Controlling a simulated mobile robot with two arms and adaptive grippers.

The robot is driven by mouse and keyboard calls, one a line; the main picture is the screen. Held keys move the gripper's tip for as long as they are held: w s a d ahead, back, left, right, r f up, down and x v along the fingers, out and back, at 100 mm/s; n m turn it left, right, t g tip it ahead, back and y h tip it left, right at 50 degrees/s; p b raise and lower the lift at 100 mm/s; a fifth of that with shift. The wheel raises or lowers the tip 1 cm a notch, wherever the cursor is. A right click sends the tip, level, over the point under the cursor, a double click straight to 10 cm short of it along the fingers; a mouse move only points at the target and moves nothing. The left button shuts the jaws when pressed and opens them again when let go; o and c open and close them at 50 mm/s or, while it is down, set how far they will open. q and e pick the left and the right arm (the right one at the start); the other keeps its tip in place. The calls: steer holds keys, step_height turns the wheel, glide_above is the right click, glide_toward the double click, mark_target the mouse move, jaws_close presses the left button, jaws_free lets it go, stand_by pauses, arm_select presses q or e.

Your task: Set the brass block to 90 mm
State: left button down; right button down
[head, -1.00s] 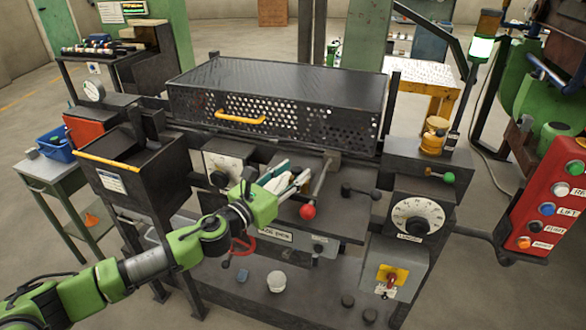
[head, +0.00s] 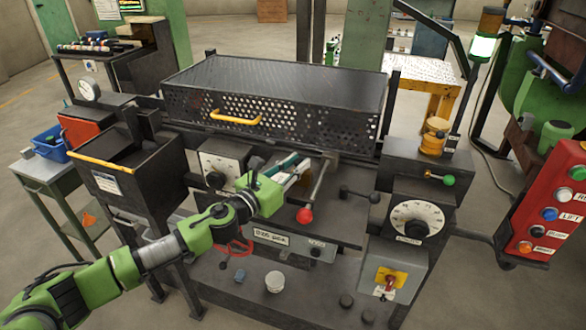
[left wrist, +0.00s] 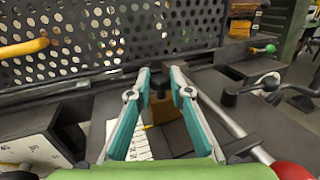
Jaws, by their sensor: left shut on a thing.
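The brass block (left wrist: 163,112) shows in the left wrist view as a small brownish-yellow block with a dark upper part, beside a white scale (left wrist: 125,142) with black marks. My left gripper (left wrist: 160,80) has its teal fingers on either side of the dark upper part and is shut on it. In the head view my left gripper (head: 302,170) reaches over the middle of the machine, and its fingers hide the block. The scale's reading is too small to tell. My right gripper is not in view.
A perforated black guard (head: 275,100) with a yellow handle (head: 238,117) stands behind the gripper. A lever with a red ball (head: 305,215) lies close to its right. A black lever (head: 360,194) and a dial (head: 417,221) are further right.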

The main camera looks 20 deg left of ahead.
arm_select(q)
steer(key=shift+w+f, duration=0.15)
steer(key=shift+w, duration=0.4)
steer(key=shift+f, duration=0.1)
steer(key=shift+s, duration=0.2)
steer(key=c, duration=2.2)
jaws_free()
steer(key=shift+s+r, duration=0.25)
steer(key=shift+c, duration=0.2)
steer(key=o, duration=0.4)
steer(key=shift+s, duration=0.1)
steer(key=shift+w, duration=0.2)
steer(key=v, duration=1.2)
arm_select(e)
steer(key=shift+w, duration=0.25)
arm_select(q)
steer(key=shift+f, duration=0.1)
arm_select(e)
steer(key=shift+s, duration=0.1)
